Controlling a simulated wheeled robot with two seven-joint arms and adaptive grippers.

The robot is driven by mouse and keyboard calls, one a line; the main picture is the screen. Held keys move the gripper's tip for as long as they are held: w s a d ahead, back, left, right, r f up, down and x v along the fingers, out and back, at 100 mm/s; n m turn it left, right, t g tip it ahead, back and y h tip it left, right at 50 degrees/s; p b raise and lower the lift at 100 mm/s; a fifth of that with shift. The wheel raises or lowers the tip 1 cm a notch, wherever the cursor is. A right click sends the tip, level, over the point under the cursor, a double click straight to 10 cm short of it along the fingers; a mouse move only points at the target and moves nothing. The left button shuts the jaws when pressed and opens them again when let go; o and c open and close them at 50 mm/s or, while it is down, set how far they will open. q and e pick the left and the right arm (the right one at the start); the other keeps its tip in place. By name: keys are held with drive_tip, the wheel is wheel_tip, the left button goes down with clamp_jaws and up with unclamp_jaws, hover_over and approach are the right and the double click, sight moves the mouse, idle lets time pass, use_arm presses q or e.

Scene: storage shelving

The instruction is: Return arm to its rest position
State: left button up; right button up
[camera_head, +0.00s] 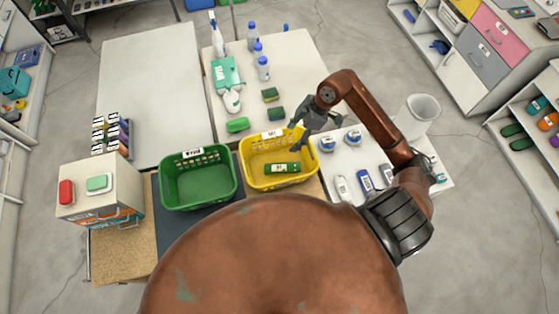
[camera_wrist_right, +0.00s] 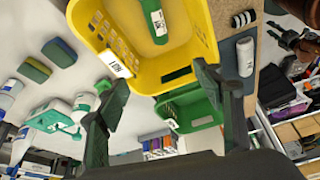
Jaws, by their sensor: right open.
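My right gripper (camera_head: 304,140) is open and empty above the right rim of the yellow basket (camera_head: 246,176), with its arm bent over the right side of the tables. In the right wrist view its two fingers (camera_wrist_right: 160,88) are spread apart, with the yellow basket (camera_wrist_right: 203,30) beyond them. A green bottle (camera_head: 282,168) lies in the yellow basket; it also shows in the wrist view (camera_wrist_right: 154,20). The green basket (camera_head: 198,201) stands left of the yellow one and looks empty. My left gripper cannot be made out in either view.
Sponges (camera_head: 276,113), a teal jug (camera_head: 227,75) and bottles (camera_head: 263,68) stand behind the baskets. White and blue bottles (camera_head: 366,181) are at the right, near a white bin (camera_head: 418,112). A box with red and green buttons (camera_head: 102,194) is at the left. The back-left tabletop (camera_head: 150,80) is clear.

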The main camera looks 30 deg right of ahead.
drive_tip(key=v, duration=0.3)
drive_tip(key=shift+r, duration=0.2)
idle(0.3)
